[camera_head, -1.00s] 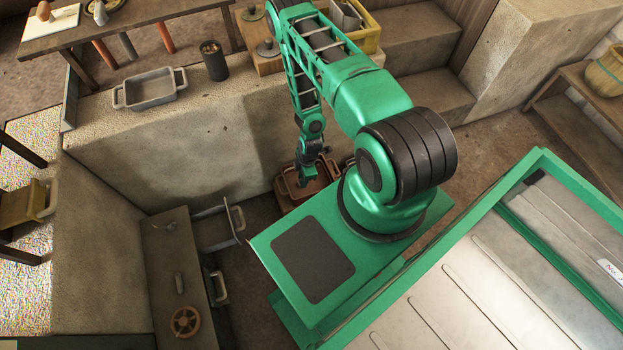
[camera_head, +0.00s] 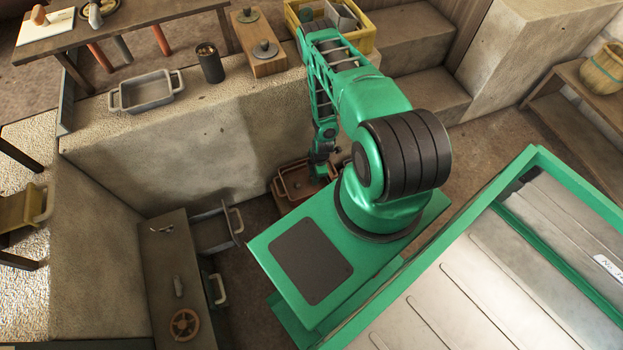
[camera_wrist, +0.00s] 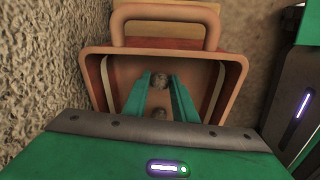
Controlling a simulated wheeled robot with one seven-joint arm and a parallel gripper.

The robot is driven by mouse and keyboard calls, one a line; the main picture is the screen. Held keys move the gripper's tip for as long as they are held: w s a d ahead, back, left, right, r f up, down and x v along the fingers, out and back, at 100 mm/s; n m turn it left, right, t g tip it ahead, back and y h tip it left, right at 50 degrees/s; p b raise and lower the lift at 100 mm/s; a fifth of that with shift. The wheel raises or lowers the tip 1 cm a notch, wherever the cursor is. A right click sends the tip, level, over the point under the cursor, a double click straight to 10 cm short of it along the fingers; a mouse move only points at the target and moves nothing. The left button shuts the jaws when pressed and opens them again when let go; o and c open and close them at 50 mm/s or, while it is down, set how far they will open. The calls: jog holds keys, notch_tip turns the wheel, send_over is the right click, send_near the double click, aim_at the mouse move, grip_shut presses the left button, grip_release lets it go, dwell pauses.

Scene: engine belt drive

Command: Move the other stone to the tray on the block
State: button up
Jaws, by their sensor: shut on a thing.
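A grey two-handled tray (camera_head: 147,92) stands on the pale stone block (camera_head: 190,140) and looks empty from here. In the head view my arm partly hides the box and the stone.
On the block, right of the tray, stand a dark cup (camera_head: 210,64) and a wooden board with two knobbed pieces (camera_head: 258,55). A yellow crate (camera_head: 330,28) is behind my arm. The block's rough wall (camera_wrist: 40,80) rises close left of the box.

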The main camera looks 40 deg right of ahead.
jog(key=shift+f, duration=0.1)
jog(key=o, duration=1)
jog(key=shift+o, duration=0.2)
notch_tip(320, 180, up, 12)
jog(key=d, duration=0.1)
jog(key=shift+s, duration=0.35)
jog(key=shift+d, duration=0.1)
jog(key=shift+s, duration=0.2)
